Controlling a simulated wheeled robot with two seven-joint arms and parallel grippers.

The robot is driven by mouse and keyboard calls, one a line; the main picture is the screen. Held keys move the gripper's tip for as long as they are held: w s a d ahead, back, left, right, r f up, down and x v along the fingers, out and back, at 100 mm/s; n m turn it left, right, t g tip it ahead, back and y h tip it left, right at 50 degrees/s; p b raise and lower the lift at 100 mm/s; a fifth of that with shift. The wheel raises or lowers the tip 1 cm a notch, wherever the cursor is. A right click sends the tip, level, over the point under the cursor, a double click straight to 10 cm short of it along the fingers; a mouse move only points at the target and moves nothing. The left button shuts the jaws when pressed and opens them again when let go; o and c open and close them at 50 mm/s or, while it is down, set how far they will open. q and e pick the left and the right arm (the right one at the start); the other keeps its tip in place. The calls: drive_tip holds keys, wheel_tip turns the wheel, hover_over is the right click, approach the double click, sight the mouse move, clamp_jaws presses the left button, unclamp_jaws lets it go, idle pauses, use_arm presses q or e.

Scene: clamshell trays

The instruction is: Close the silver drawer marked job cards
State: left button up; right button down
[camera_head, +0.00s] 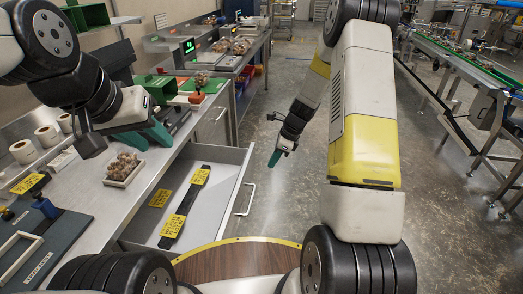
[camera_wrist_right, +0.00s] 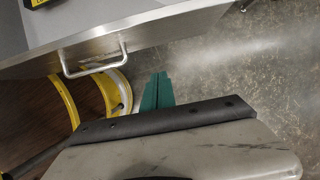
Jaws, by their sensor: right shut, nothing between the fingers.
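A silver-grey drawer (camera_head: 222,201) stands pulled open from the metal workbench. Its bar handle (camera_head: 246,199) is on the front panel, facing right over the floor. A dark strip with yellow labels (camera_head: 173,223) lies inside. No job cards marking is readable on the front. My right gripper (camera_head: 274,159) is shut and empty, in the air beyond and right of the handle, apart from it. In the right wrist view the handle (camera_wrist_right: 93,60) is left of my teal fingertips (camera_wrist_right: 157,90). My left gripper (camera_head: 158,137) is over the bench top; its jaw state is unclear.
Another drawer farther along the bench is closed, with its handle (camera_head: 220,115) showing. A small tray of brown lumps (camera_head: 123,170) and white rolls (camera_head: 23,151) sit on the bench. A round wooden surface (camera_head: 235,262) is close before me. The floor right of the drawer is clear.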

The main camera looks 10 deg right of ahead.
drive_tip(key=w+a+f, duration=0.2)
drive_tip(key=a+f, duration=0.4)
drive_tip(key=f, duration=0.1)
drive_tip(key=shift+a+f, duration=0.2)
drive_tip(key=shift+a, duration=0.15)
drive_tip(key=shift+w, duration=0.1)
